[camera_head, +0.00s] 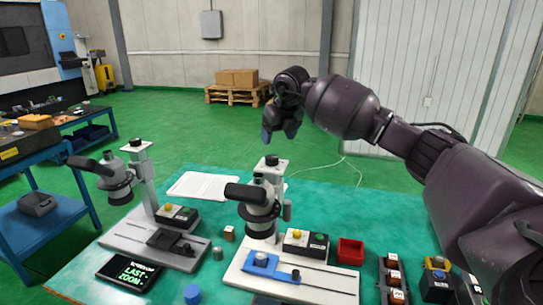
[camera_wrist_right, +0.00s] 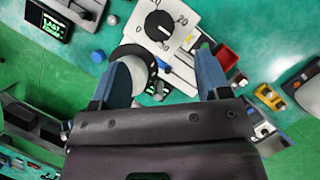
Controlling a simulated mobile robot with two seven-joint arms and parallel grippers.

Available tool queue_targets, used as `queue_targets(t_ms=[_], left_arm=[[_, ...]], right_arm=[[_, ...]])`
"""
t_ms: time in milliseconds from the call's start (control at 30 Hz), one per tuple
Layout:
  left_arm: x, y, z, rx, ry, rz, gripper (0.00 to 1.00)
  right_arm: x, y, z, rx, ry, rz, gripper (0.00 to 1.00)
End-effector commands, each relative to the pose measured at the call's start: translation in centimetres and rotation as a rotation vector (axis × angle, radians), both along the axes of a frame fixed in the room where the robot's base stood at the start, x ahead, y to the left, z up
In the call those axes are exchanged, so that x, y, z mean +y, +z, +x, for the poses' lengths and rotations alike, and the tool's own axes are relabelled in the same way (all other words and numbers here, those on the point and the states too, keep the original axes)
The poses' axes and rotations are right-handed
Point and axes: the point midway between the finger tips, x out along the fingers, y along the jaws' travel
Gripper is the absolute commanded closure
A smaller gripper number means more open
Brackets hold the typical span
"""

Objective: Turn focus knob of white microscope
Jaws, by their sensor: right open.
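The white microscope (camera_head: 258,222) stands on a pale base in the middle of the table. Its column top carries a small black knob (camera_head: 271,160). In the right wrist view this black knob (camera_wrist_right: 158,25) sits on a white plate with a numbered scale, and its white pointer mark shows. My right gripper (camera_head: 279,134) hangs just above the column top, fingers down, apart from the knob. In the right wrist view my right gripper (camera_wrist_right: 166,72) has its two blue fingers wide apart with nothing held, and the knob lies beyond the tips. My left gripper is not in view.
A similar grey microscope (camera_head: 118,185) stands to the left. A small display (camera_head: 129,271) reads "LAST ZOOM". A red tray (camera_head: 350,251), a control box (camera_head: 305,243) and a blue cylinder (camera_head: 192,294) are on the green table.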

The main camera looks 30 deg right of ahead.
Motion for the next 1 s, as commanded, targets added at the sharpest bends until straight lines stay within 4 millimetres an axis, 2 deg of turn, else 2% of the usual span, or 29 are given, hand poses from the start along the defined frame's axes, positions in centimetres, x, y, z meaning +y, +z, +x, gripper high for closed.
queue_targets(t_ms=[200,500,700,967,1000], left_arm=[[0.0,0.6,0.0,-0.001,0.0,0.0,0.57],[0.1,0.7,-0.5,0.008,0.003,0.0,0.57],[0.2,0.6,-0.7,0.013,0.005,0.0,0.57],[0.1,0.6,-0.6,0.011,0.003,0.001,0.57],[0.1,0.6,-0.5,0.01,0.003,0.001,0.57]], right_arm=[[0.0,-3.6,1.4,0.003,0.001,0.003,0.3],[-0.2,-7.2,3.0,0.001,0.002,0.002,0.3],[-0.2,-8.1,3.3,0.0,0.004,0.001,0.3],[-0.2,-8.2,3.4,-0.001,0.004,0.001,0.3],[-0.2,-8.2,3.4,-0.001,0.004,0.001,0.37]])
